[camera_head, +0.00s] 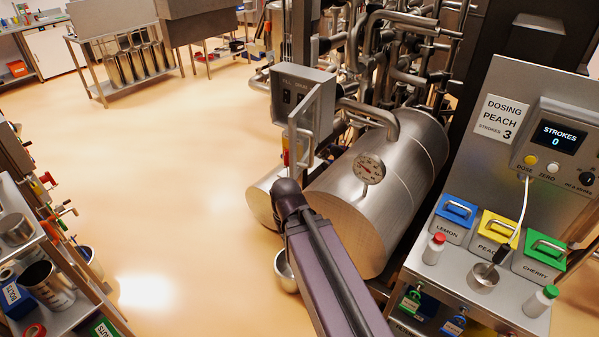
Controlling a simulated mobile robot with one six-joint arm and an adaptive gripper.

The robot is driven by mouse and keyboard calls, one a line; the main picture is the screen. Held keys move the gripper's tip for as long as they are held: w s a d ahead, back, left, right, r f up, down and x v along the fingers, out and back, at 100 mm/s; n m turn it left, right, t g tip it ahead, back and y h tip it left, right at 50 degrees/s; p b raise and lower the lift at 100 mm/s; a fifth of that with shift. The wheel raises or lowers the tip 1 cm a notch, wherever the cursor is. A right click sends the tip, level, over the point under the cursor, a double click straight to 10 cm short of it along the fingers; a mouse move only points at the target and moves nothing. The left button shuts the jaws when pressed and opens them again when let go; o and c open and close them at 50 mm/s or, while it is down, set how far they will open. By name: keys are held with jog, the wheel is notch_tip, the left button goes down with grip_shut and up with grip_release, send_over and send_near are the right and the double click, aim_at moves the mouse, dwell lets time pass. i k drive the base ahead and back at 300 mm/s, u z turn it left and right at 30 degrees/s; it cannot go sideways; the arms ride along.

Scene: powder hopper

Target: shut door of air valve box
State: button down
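The air valve box (283,85) is a grey metal box with dark fittings on its front, in front of the pipework at top centre. A thin pale panel (304,116), which looks like its door, stands out at an angle from the box, so the door appears open. My arm (325,265) reaches up from the bottom centre to a dark joint just below the panel. My gripper cannot be made out; the arm beyond that joint is hidden. I cannot tell whether anything touches the door.
A large steel tank (385,190) with a round gauge (369,168) lies right of my arm. The dosing bench with lemon, peach and cherry bins (495,235) is at right. A cluttered shelf (35,240) stands at left. Open floor (170,190) lies between.

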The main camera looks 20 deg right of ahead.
aim_at(295, 170)
jog(key=u, duration=0.1)
jog(key=k, duration=1)
jog(key=z, duration=0.65)
jog(key=i, duration=0.55)
jog(key=z, duration=0.05)
